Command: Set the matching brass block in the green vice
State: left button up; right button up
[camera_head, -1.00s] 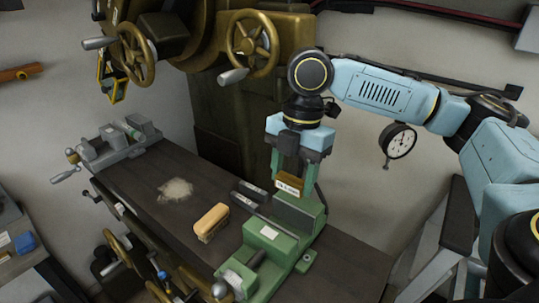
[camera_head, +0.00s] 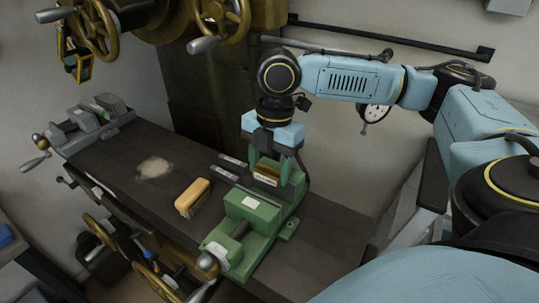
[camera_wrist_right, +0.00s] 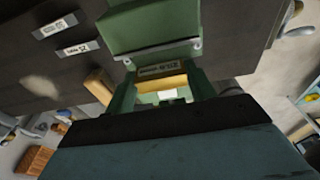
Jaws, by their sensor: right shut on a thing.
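The green vice (camera_head: 252,208) stands on the dark bench, its jaws apart; its green body also fills the upper middle of the right wrist view (camera_wrist_right: 150,28). My right gripper (camera_head: 267,170) is shut on a brass block (camera_head: 266,169) with a white label, low over the vice's jaw opening. In the right wrist view the block (camera_wrist_right: 162,82) sits between the fingers, close to a green jaw; its label is too blurred to read fully. I cannot tell whether it touches the vice floor. My left gripper is not in view.
A tan block (camera_head: 192,197) lies left of the vice, and two labelled dark bars (camera_head: 232,162) lie behind it. A grey vice (camera_head: 95,125) stands at the bench's far left. A pale powdery patch (camera_head: 154,168) marks the otherwise clear bench middle.

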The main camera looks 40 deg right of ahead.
aim_at(269, 187)
jog(key=shift+f+b, duration=0.8)
jog(key=shift+f, duration=2.35)
jog(key=o, duration=1)
jog(key=shift+o, duration=0.2)
notch_tip(269, 187, up, 3)
jog(key=p, duration=0.2)
jog(key=shift+p, duration=0.3)
jog(key=shift+r, duration=3.55)
